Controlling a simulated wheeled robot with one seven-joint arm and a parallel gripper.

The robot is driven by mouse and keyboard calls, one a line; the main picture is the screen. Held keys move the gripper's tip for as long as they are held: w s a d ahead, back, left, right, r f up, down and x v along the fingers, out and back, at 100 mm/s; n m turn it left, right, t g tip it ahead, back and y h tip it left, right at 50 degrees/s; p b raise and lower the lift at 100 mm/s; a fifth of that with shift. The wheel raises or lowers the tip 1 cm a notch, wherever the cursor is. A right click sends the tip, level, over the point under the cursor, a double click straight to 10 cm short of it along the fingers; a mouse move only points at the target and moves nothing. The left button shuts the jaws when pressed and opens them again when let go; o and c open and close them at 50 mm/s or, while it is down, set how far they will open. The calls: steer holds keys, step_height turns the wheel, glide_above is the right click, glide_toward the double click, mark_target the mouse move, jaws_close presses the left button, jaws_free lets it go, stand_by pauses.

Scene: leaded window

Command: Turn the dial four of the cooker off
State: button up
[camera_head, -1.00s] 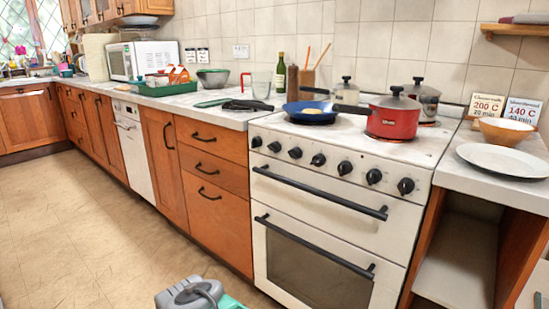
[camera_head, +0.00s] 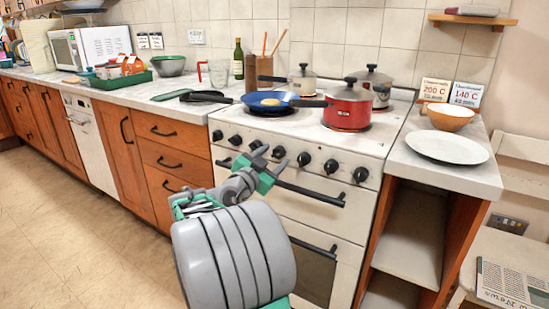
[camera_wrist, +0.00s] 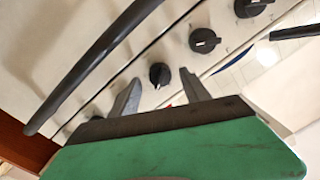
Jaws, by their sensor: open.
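The cooker (camera_head: 372,150) is white, with a row of black dials along its front panel. The dial fourth from the left (camera_head: 279,152) shows just beyond my gripper (camera_head: 268,161) in the head view. My gripper has green and grey parts and is open and empty in front of the panel. In the wrist view its two grey fingers (camera_wrist: 160,80) point at the panel, with a black dial (camera_wrist: 160,75) between their tips. Contact cannot be told. Another dial (camera_wrist: 203,40) lies up and right of it, and more dials show in the row.
The upper oven handle (camera_head: 310,193) sticks out below the dials, and shows close by in the wrist view (camera_wrist: 85,70). A blue pan (camera_head: 268,103) and a red pot (camera_head: 347,108) stand on the hob. A white plate (camera_head: 447,147) lies on the right counter.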

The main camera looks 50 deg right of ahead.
steer(key=shift+d, duration=0.45)
jaws_close()
stand_by(0.3)
